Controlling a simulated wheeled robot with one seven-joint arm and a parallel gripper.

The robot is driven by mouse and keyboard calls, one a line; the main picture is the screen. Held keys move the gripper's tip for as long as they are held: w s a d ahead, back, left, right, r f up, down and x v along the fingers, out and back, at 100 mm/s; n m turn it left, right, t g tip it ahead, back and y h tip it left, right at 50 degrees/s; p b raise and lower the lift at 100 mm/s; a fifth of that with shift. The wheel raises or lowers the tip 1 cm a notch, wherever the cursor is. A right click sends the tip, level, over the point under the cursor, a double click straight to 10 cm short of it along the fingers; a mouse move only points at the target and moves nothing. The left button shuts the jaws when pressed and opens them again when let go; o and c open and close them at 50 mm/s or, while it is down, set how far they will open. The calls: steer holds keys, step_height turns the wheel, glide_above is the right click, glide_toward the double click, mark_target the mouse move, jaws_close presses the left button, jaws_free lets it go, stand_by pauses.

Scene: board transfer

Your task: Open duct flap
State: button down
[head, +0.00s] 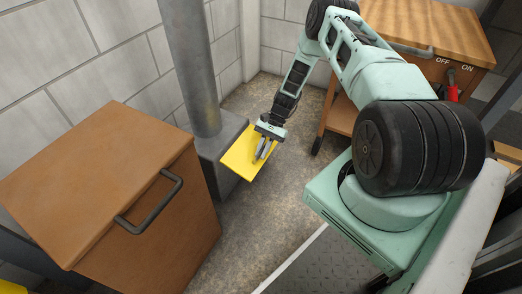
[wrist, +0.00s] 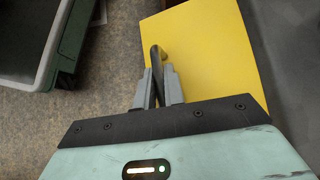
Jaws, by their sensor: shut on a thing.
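The yellow duct flap (head: 238,158) stands out from the grey duct box (head: 213,157) at the foot of the grey pipe (head: 189,65). In the wrist view the flap (wrist: 215,50) fills the upper middle as a flat yellow panel. My gripper (head: 264,150) is over the flap's right part in the head view. In the wrist view my gripper (wrist: 159,85) is shut on the flap's dark handle (wrist: 156,62), which is partly hidden between the fingers. The inside of the duct box behind the flap is not visible.
A brown cabinet (head: 80,185) with a grey handle stands at the left, near the duct box. A wood-topped cart (head: 430,35) with an OFF/ON lever stands at the back right. Speckled floor (head: 240,235) is free in front of the flap.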

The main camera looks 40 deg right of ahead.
steer(key=r+g, duration=0.1)
steer(key=r+m+g, duration=0.1)
steer(key=r+h+p, duration=0.1)
steer(key=shift+w+a+r+m+g, duration=0.1)
steer(key=shift+w+r+m+g, duration=0.2)
steer(key=shift+w+r+g, duration=0.1)
steer(key=shift+w+a+r, duration=0.1)
steer(key=shift+w+r, duration=0.2)
steer(key=shift+r, duration=0.4)
steer(key=c, duration=1.8)
jaws_free()
steer(key=shift+o, duration=0.2)
steer(key=p+v, duration=0.2)
steer(key=v, duration=1.5)
steer(key=shift+w+p, duration=0.15)
steer(key=shift+p, duration=0.25)
